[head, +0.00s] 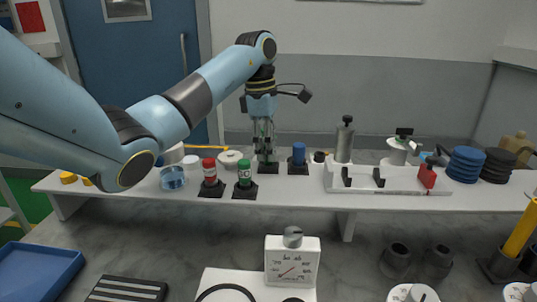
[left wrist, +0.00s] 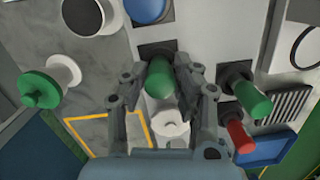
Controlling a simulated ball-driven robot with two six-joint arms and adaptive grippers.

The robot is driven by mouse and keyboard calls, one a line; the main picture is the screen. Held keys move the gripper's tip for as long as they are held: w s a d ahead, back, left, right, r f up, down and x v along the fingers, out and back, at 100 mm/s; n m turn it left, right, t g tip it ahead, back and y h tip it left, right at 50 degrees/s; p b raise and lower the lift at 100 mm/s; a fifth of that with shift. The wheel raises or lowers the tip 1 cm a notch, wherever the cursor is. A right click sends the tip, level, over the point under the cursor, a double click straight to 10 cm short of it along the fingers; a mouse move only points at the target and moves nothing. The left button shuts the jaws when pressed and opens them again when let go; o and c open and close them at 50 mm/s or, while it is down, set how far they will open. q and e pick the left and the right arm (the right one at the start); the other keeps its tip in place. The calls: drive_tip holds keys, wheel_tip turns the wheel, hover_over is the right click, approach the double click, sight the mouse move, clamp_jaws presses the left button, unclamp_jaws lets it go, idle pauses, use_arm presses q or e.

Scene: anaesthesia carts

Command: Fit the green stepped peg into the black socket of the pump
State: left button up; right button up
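My left gripper (head: 265,152) points down over the shelf. Its two fingers (left wrist: 162,65) stand on either side of a green peg (left wrist: 158,78), which is upright on a black base (left wrist: 153,49). I cannot tell whether the fingers touch it. In the head view the fingers mostly hide this peg. A second green piece (head: 244,173) stands on a black base nearer me; it also shows in the left wrist view (left wrist: 252,100). A white dial unit (head: 292,262) is at the front, with a black ring (head: 225,291) beside it. I cannot make out the pump's socket for sure. My right gripper is out of view.
A red piece (head: 209,171) and a blue piece (head: 299,154) flank the green ones closely. A white rack (head: 400,186) with a grey cylinder (head: 344,144) is to the right. A clear dish (head: 172,178) is at the left. Dark cups (head: 397,256) stand on the lower counter.

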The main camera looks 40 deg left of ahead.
use_arm(q)
drive_tip(key=shift+c, duration=1.2)
drive_tip(key=shift+r, duration=0.15)
